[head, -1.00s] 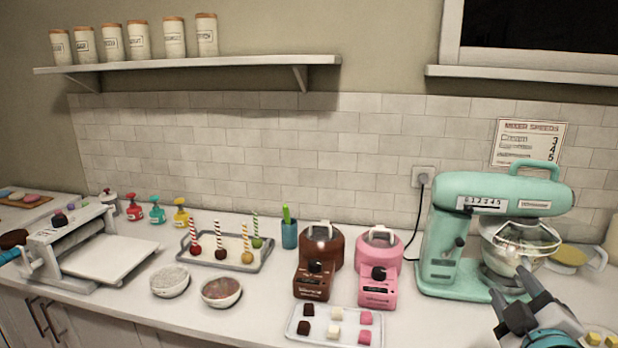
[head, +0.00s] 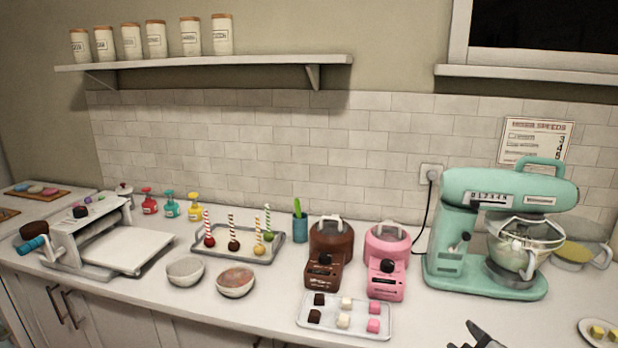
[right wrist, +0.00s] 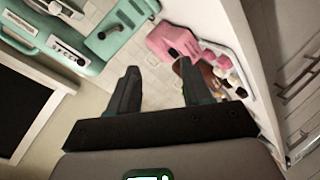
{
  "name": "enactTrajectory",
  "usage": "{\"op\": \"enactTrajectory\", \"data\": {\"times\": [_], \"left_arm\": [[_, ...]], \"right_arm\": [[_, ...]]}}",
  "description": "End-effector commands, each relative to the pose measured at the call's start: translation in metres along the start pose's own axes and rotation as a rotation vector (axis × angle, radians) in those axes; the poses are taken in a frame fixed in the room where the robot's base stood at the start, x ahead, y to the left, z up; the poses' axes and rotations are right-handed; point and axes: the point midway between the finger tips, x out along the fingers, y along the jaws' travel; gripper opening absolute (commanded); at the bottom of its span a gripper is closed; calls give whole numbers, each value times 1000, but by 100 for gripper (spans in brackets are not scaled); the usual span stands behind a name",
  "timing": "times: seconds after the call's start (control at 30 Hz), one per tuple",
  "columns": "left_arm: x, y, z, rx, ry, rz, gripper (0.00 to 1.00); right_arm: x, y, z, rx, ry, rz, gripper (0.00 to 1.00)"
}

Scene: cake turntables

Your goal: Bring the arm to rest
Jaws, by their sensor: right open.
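My right gripper (head: 470,336) shows at the bottom edge of the head view, in front of the counter and right of the candy tray. In the right wrist view its two dark fingers (right wrist: 155,88) stand apart with nothing between them, so it is open and empty. The rest of the right arm is cut off by the frame. My left gripper is not in view.
A mint stand mixer (head: 500,230) with a glass bowl stands at the right. The tray of sweets (head: 345,333) lies near the counter's front edge, below the brown melter (head: 330,245) and pink melter (head: 387,255). A plate with yellow cubes (head: 590,325) is at far right.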

Motion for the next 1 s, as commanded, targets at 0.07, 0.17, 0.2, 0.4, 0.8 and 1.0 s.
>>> {"op": "enactTrajectory", "data": {"times": [0.07, 0.17, 0.2, 0.4, 0.8, 1.0], "left_arm": [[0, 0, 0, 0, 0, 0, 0], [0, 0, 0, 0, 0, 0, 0], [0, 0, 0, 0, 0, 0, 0], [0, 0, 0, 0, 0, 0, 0], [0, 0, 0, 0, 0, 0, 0], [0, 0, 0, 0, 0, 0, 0]], "right_arm": [[10, -43, 10, 3, -23, -97, 49], [16, -107, 26, 37, -61, -244, 49], [16, -139, 34, 65, -83, -317, 49], [-26, -296, 72, 304, -275, -692, 49], [-147, -422, 102, 981, -927, -941, 49], [-149, -422, 102, 1111, -1024, -886, 49]]}}
